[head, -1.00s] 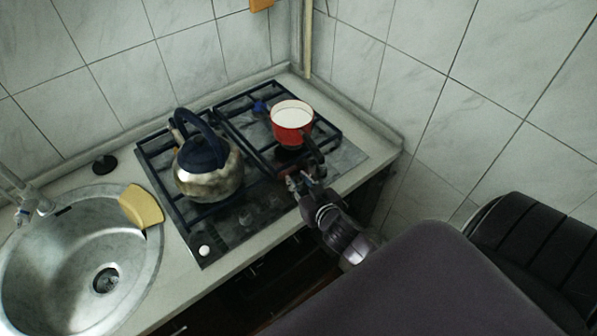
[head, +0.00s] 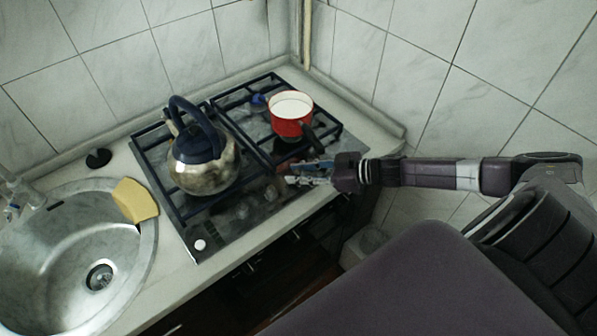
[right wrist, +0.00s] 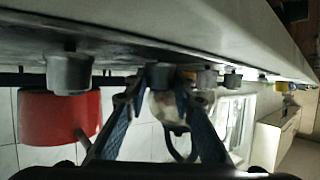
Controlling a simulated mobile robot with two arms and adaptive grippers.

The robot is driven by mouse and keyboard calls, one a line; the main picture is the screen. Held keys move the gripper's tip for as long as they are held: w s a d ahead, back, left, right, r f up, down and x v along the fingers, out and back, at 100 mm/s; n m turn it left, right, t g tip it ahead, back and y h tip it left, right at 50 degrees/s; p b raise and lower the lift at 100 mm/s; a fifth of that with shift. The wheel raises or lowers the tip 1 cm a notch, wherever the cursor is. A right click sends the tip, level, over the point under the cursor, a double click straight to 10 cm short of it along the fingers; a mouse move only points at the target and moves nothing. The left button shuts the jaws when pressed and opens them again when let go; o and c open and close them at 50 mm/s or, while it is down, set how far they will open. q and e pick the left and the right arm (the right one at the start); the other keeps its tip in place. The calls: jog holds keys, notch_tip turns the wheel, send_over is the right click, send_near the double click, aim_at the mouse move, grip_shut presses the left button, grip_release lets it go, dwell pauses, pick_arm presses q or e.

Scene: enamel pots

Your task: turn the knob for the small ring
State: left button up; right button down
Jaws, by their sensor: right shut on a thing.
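The gas hob (head: 232,228) is set in the counter, with a row of grey knobs along its front edge. My right gripper (head: 290,181) is at the right part of that edge, with its arm coming in from the right. In the right wrist view, which is upside down, my right gripper (right wrist: 157,88) has its two fingers closed around one knob (right wrist: 160,75). Another knob (right wrist: 69,73) stands free to its left, and several more recede to the right. Which knob serves the small ring cannot be told. My left gripper is not in view.
A red pot (head: 287,127) with white contents stands on the back right of the hob, its dark handle pointing towards my gripper. A steel kettle (head: 203,172) stands on the left.

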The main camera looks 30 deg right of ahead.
jog(key=n+g+y+b, duration=0.1)
jog(key=n+g+b, duration=0.1)
jog(key=b, duration=0.1)
jog(key=n+g+y+b, duration=0.2)
jog(key=n+g+b, duration=0.1)
jog(key=b, duration=0.1)
jog(key=n+g+y+b, duration=0.2)
jog(key=b, duration=0.2)
jog(key=shift+w+f+n+g, duration=0.2)
jog(key=shift+f+n+g, duration=0.1)
jog(key=shift+n, duration=0.1)
jog(key=shift+s+a+r+n+g+b, duration=0.1)
jog(key=shift+r+n+g+b, duration=0.15)
jog(key=shift+n+g+b, duration=0.6)
jog(key=c, duration=1.6)
grip_release()
jog(key=shift+a, duration=0.15)
